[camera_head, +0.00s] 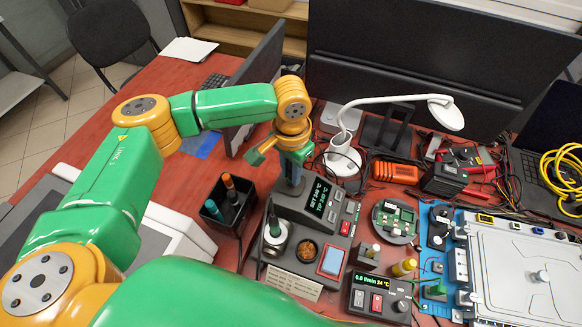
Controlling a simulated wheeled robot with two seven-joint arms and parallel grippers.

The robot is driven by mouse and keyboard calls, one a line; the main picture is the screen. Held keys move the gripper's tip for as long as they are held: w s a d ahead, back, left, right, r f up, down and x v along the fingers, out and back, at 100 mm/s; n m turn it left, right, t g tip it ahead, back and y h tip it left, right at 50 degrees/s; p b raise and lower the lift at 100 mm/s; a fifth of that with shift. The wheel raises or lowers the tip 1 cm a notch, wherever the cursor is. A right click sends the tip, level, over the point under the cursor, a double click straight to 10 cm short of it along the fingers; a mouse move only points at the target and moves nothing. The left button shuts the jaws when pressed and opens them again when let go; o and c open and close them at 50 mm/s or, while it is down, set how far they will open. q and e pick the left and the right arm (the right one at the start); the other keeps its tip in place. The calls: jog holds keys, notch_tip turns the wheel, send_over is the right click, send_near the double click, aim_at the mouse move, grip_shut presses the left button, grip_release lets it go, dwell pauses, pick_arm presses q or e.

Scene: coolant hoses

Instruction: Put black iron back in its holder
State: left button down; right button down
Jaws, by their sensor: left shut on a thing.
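My left gripper (289,158) hangs under the orange wrist, above the back left of the soldering station (310,208). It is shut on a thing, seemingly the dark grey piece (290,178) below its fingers. This may be the black iron, but its shape and tip cannot be made out. The round light-coloured holder (275,242) stands at the station's left side, in front of the gripper and apart from it. My right gripper is not in view.
A black cup (228,207) with several tool handles stands left of the station. A white lamp (342,160) stands behind it to the right. A lit control box (378,295) and a small round circuit board stand (396,221) are to the right.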

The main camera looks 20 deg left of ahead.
pick_arm(q)
jog(key=shift+f, duration=0.25)
jog(key=shift+p, duration=0.65)
jog(key=shift+f, duration=0.1)
jog(key=shift+c, duration=0.4)
grip_release()
